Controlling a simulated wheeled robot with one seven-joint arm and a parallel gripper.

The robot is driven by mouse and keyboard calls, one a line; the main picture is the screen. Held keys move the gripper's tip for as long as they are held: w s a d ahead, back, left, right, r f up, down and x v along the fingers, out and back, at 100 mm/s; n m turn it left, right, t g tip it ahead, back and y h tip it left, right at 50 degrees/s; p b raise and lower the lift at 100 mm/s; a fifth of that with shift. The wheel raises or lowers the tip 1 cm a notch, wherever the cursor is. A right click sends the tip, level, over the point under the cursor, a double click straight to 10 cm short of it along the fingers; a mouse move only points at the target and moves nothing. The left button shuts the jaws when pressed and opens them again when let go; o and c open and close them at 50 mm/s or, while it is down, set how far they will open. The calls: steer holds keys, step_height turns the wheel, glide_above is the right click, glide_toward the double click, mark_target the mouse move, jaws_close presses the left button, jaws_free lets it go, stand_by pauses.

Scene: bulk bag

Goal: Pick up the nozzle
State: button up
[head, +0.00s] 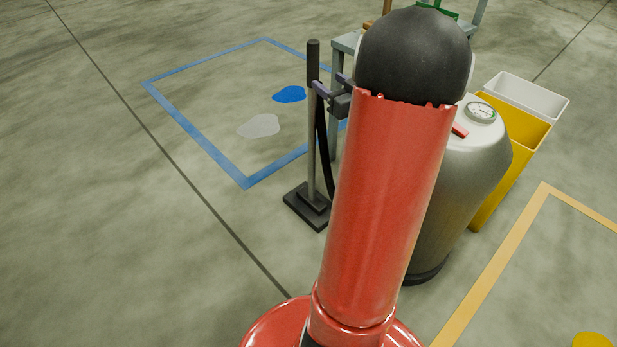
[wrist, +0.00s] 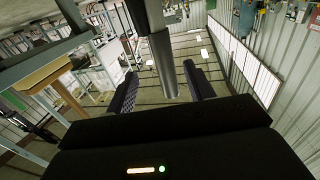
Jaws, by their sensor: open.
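The nozzle (head: 313,65) stands upright in the head view, with a dark grip at the top and a grey tube below, on a black base (head: 308,205). My gripper (head: 328,82) is at its upper part, just to the right, partly hidden behind my red arm. In the wrist view the nozzle's tube (wrist: 163,65) runs between the two fingers of my gripper (wrist: 161,72). The fingers are apart, and I cannot tell whether either touches the tube.
A dark hose (head: 322,150) hangs beside the stand. A grey tank (head: 465,165) with a gauge, a yellow bin (head: 515,130) and a white bin (head: 530,97) stand to the right. A grey-legged table (head: 345,43) is behind.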

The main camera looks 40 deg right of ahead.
mark_target(317, 74)
steer(key=w, duration=0.7)
steer(key=shift+w+d+f+b, duration=0.1)
steer(key=shift+w+f+b, duration=0.1)
steer(key=shift+w+b, duration=0.15)
steer(key=shift+c, duration=0.4)
steer(key=c, duration=0.7)
steer(key=shift+r, duration=0.15)
steer(key=shift+c, duration=1.2)
steer(key=shift+r, duration=0.1)
